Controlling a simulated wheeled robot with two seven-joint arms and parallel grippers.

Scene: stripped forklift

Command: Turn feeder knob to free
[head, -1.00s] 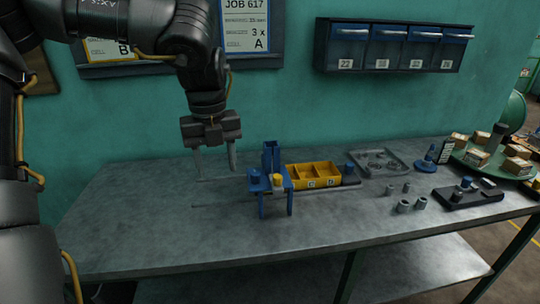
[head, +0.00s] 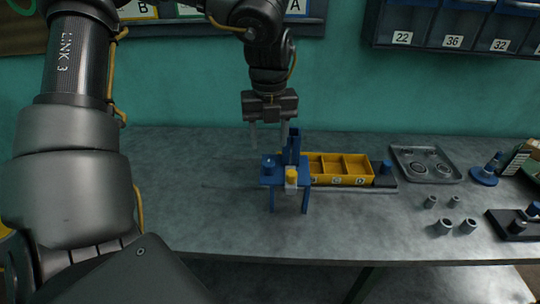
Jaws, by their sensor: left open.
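The feeder (head: 271,180) is a small blue stand on legs on the grey bench, with a blue upright at its back. A yellow knob (head: 291,175) sits on a pale block at its front, and a blue round knob (head: 268,162) sits on its left side. I cannot read any marking for the knob's setting. My left gripper (head: 269,140) points down, open and empty, above and behind the feeder. Its right finger is close to the blue upright; I cannot tell whether they touch. My right gripper is not in view.
A yellow divided bin (head: 345,168) stands right of the feeder, with a grey tray (head: 440,176) beyond it. Several grey rings (head: 444,226) and a black fixture (head: 510,228) lie at the right. Blue drawers (head: 450,24) hang on the wall. The bench's left part is clear.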

